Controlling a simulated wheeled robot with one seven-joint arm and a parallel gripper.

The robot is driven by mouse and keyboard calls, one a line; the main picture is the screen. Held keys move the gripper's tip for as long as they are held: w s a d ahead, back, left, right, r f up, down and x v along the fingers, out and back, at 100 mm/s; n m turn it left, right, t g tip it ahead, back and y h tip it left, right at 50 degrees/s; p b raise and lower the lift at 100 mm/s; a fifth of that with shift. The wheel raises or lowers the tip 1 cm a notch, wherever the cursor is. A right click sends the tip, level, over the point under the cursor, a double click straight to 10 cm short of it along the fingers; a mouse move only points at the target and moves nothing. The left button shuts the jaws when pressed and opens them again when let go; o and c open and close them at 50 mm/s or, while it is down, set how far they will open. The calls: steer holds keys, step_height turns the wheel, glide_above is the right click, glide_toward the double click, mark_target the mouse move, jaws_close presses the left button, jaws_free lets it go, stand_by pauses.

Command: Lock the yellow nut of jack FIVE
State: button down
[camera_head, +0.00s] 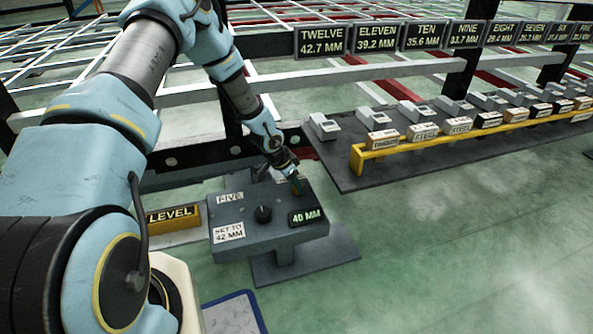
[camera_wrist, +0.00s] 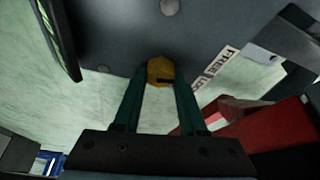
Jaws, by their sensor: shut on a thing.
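The jack FIVE box (camera_head: 262,225) stands on a dark base plate in the head view. Its labels read "FIVE" and "SET TO 42 MM", and its display (camera_head: 305,216) reads "40 MM". The yellow nut (camera_wrist: 160,70) is on the grey face in the wrist view, beside a label that reads "FREE" and a partly hidden second word. My gripper (camera_wrist: 158,88) has its green fingers shut on the nut, one on each side. In the head view my gripper (camera_head: 297,184) is at the box's back right edge, and the nut is hard to make out there.
A yellow "LEVEL" block (camera_head: 174,216) is left of the box. A yellow rack (camera_head: 430,140) with labelled blocks stands on a dark board to the right. Chassis beams and a row of displays (camera_head: 377,37) run behind.

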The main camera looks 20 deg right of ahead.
steer(key=m+g+p, duration=0.1)
steer(key=m+p, duration=0.2)
steer(key=shift+w+r+m, duration=0.1)
steer(key=shift+w+m, duration=0.05)
steer(key=shift+m, duration=0.25)
steer(key=shift+w+m+g+b, duration=0.1)
steer(key=shift+m+g+b, duration=0.35)
steer(key=shift+m, duration=0.75)
steer(key=shift+d+m+g+y+b, duration=0.1)
steer(key=shift+m+g+y+b, duration=0.45)
steer(key=shift+m, duration=0.65)
steer(key=shift+c, duration=2.3)
jaws_free()
step_height(320, 180, up, 10)
steer(key=p, duration=0.2)
